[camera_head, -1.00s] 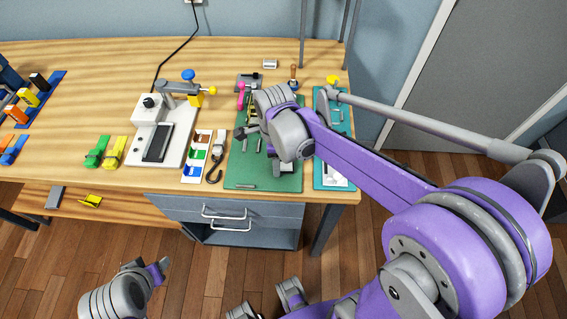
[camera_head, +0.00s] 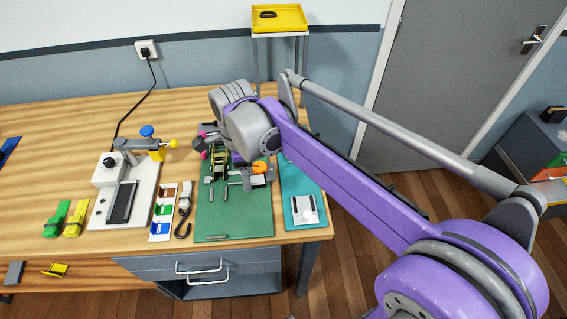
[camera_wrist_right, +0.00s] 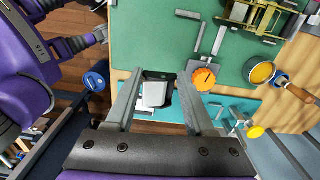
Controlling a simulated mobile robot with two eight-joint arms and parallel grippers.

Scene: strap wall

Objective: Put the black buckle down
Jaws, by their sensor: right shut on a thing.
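My right gripper (camera_wrist_right: 161,80) is shut on a small dark piece, the black buckle (camera_wrist_right: 158,75), held between its fingertips in the wrist view. A pale grey face shows just below the black part, and I cannot tell whether it belongs to the buckle. In the head view my right wrist hangs over the far part of the green mat (camera_head: 235,222) and hides the fingertips and buckle. A yellow tray (camera_head: 290,26) on a tall stand behind the table holds a separate small black thing (camera_head: 267,14). My left gripper is not in view.
An orange-knobbed tool (camera_wrist_right: 204,79) and a brass-coloured fixture (camera_wrist_right: 258,14) lie near the gripper. A teal mat (camera_head: 299,187) bears a white-grey plate (camera_head: 305,211). A white press (camera_head: 143,200) stands left. The green mat's front is mostly clear.

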